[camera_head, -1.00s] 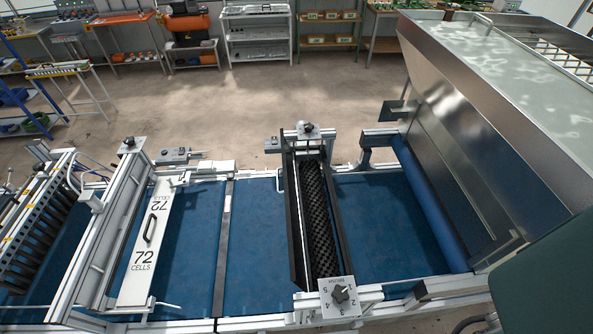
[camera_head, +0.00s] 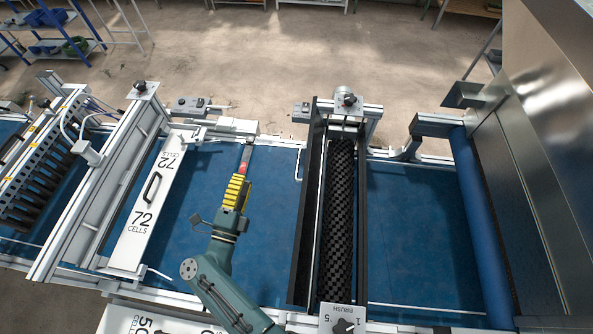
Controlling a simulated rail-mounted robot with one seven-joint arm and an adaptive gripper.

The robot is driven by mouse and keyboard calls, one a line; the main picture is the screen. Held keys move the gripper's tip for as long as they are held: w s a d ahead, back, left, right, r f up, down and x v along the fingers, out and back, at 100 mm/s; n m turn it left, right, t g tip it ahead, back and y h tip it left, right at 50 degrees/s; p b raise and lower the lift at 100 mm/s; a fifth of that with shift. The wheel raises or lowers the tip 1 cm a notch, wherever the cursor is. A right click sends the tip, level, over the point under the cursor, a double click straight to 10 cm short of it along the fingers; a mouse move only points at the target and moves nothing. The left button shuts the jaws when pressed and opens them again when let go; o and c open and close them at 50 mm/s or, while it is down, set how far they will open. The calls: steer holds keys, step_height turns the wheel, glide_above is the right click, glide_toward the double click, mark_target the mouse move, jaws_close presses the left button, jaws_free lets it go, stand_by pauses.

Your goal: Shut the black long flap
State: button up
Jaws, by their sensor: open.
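The black long flap (camera_head: 308,215) is a narrow dark panel along the left side of the black brush roller (camera_head: 338,215), running from the back to the front of its frame. It appears to stand up beside the roller, leaving the bristles exposed from above; its exact angle is hard to tell. A small white handle (camera_head: 298,164) sticks out at its far left end.
A white 72 CELLS plate (camera_head: 148,205) lies to the left of my arm. A grey brush dial box (camera_head: 343,318) sits at the roller's front end. A metal hopper (camera_head: 555,150) rises at the right. The blue belt (camera_head: 272,215) between my gripper and the flap is clear.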

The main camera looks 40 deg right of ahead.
mark_target(298, 166)
steer(key=s+d+f+m+g, duration=0.2)
steer(key=s+f+g, duration=0.4)
steer(key=s+f, duration=0.2)
steer(key=shift+t+h, duration=0.3)
steer(key=shift+h, duration=0.1)
steer(key=b+x, duration=0.1)
steer(key=x, duration=0.4)
steer(key=b+x, duration=0.2)
steer(key=x, duration=0.3)
steer(key=b+x, duration=0.2)
steer(key=x, duration=0.3)
steer(key=shift+w+d+f, duration=0.1)
steer(key=shift+w+f, duration=0.05)
steer(key=shift+f, duration=0.2)
steer(key=shift+w+d+r, duration=0.15)
steer(key=shift+d+r, duration=0.05)
steer(key=shift+d, duration=0.15)
jaws_close()
